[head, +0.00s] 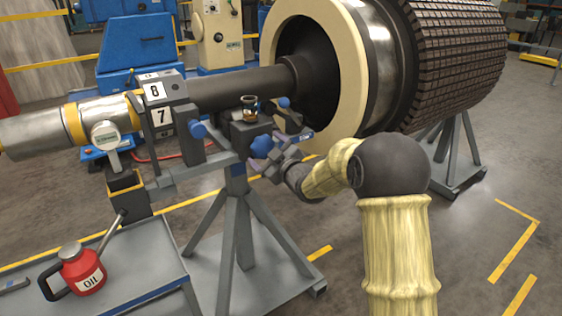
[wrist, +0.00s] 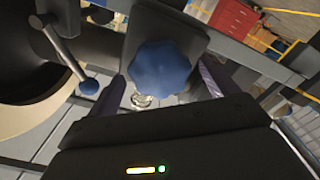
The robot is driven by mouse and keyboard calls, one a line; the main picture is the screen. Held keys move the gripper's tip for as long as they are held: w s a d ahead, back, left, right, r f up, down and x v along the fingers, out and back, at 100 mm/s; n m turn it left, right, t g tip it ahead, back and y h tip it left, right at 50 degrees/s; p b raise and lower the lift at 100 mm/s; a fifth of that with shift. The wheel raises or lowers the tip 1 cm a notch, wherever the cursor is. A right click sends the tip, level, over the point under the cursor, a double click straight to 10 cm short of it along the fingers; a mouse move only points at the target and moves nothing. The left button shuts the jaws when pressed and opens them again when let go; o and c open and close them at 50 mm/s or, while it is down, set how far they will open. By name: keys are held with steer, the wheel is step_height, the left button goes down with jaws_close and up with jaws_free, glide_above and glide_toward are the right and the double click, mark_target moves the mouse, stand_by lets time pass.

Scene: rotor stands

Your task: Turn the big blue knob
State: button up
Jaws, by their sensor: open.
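The big blue knob (head: 262,146) is on the dark block of the rotor stand, in the middle of the head view. In the wrist view the lobed blue knob (wrist: 160,70) sits at the upper middle, in front of a dark plate. My gripper (head: 278,154) is at the stand, right by the knob. In the wrist view my gripper (wrist: 165,88) is open, with one finger on each side of the knob. I cannot tell whether either finger touches it.
A lever with a small blue ball (wrist: 88,86) is left of my gripper in the wrist view. Another blue knob (head: 198,130) is on the stand further left. A small glass cup (head: 249,108) stands on the block. A red oil can (head: 80,269) is on the grey cart.

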steer(key=v, duration=1.7)
steer(key=shift+p, duration=0.35)
steer(key=shift+d, duration=0.15)
steer(key=s+d+f+m+g+h, duration=0.5)
steer(key=s+d+f+m+h, duration=0.1)
steer(key=d+f+m+h, duration=0.25)
steer(key=s+d+f+m+g+h, duration=0.1)
steer(key=s+f+m+g, duration=0.15)
steer(key=s, duration=0.55)
steer(key=s+d+f+m+g+h, duration=0.1)
steer(key=s+f+m+g, duration=0.1)
steer(key=s+g, duration=0.35)
step_height(320, 180, up, 29)
steer(key=s+p, duration=0.2)
steer(key=p, duration=2.8)
steer(key=shift+s+r+m+t, duration=0.2)
steer(key=shift+s+m+t, duration=0.1)
steer(key=shift+s, duration=0.05)
steer(key=shift+y, duration=0.25)
